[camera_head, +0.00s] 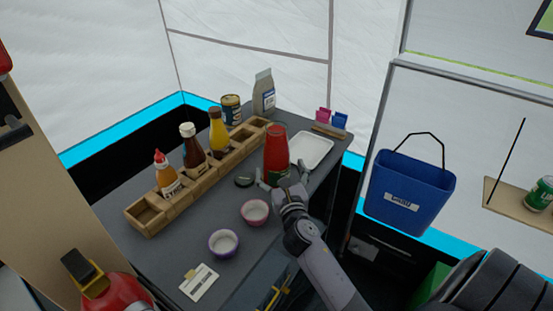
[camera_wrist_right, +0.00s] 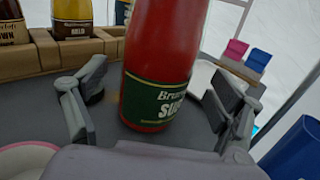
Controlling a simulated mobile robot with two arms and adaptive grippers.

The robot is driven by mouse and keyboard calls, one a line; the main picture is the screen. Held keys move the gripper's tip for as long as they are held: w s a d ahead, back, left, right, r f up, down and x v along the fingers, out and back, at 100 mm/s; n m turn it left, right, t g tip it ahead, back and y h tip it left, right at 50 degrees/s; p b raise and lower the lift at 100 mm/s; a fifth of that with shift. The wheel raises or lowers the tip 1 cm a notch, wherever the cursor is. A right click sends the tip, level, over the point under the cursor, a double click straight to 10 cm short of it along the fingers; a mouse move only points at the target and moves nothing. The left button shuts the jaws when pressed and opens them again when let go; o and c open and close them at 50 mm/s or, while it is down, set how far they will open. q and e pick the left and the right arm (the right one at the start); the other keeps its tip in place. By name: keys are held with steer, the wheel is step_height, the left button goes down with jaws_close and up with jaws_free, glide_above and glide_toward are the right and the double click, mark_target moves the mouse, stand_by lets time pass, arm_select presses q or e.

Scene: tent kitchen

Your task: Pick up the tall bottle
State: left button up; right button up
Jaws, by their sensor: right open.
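The tall bottle (camera_head: 277,153) is red with a dark green label and stands on the dark counter (camera_head: 170,256). My right gripper (camera_head: 284,180) is open at the near side of the bottle, low down near its base. In the right wrist view the bottle (camera_wrist_right: 160,70) stands upright between the two spread fingers of the gripper (camera_wrist_right: 160,110), and its label is partly legible. Its top is cut off in that view. I see a gap between the left finger and the bottle; the right finger is closer to it. My left gripper is not in view.
A wooden rack (camera_head: 148,222) with several sauce bottles stands left of the bottle. A white tray (camera_head: 325,139) lies behind it to the right. A pink bowl (camera_head: 255,212) and a purple bowl (camera_head: 223,243) stand in front. A blue bucket (camera_head: 408,185) hangs at the right.

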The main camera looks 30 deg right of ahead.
mark_target(276, 118)
steer(key=x, duration=0.3)
steer(key=shift+w+b, duration=0.3)
steer(key=shift+w, duration=0.15)
steer(key=shift+s, duration=0.1)
steer(key=shift+c, duration=0.4)
steer(key=c, duration=1.9)
steer(key=shift+r, duration=0.15)
steer(key=shift+c, duration=0.3)
steer(key=shift+r, duration=0.15)
steer(key=shift+r+p, duration=0.95)
steer(key=shift+r, duration=1.15)
step_height(276, 118, up, 10)
steer(key=p, duration=0.3)
steer(key=shift+r+p, duration=0.4)
steer(key=shift+r, duration=2.3)
